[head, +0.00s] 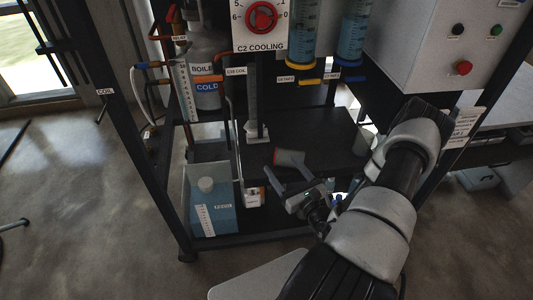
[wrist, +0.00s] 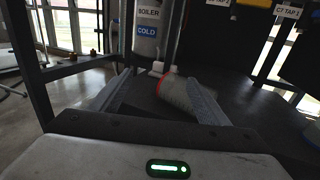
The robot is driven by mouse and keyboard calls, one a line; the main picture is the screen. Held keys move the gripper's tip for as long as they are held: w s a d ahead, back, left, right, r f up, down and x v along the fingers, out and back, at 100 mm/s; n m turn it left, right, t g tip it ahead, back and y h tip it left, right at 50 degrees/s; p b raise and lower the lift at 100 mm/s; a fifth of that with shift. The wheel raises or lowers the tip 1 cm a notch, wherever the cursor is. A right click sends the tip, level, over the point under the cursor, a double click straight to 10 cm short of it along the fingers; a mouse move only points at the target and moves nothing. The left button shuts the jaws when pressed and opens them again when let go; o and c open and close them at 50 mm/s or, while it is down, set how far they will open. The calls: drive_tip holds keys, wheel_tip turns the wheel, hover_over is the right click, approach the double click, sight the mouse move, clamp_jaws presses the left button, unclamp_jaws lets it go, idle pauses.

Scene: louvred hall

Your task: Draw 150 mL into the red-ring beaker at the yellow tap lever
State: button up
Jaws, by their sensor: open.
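The grey beaker (head: 290,158) with a red band at its left end lies tipped over on the black shelf. It also shows in the wrist view (wrist: 182,96), between my two fingers and partly hidden by the right one. My gripper (head: 291,179) is open, just in front of the beaker; I cannot tell whether a finger touches it. A yellow tap lever (head: 308,82) is under the left blue-filled column (head: 304,35), behind and above the beaker.
A second column (head: 352,38) with a blue collar stands to the right. A white-based measuring cylinder (head: 254,110) stands left of the beaker. A clear bin (head: 185,180) with a blue jug (head: 222,212) is lower left. A grey control box (head: 440,45) overhangs the right side.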

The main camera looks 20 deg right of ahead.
drive_tip(key=w, duration=0.4)
drive_tip(key=w+b, duration=0.1)
drive_tip(key=w, duration=0.2)
drive_tip(key=w+b, duration=0.1)
drive_tip(key=w, duration=0.3)
drive_tip(key=shift+w+a+f, duration=0.15)
drive_tip(key=shift+w+a, duration=0.15)
drive_tip(key=shift+a, duration=0.1)
clamp_jaws()
unclamp_jaws()
drive_tip(key=shift+s, duration=0.1)
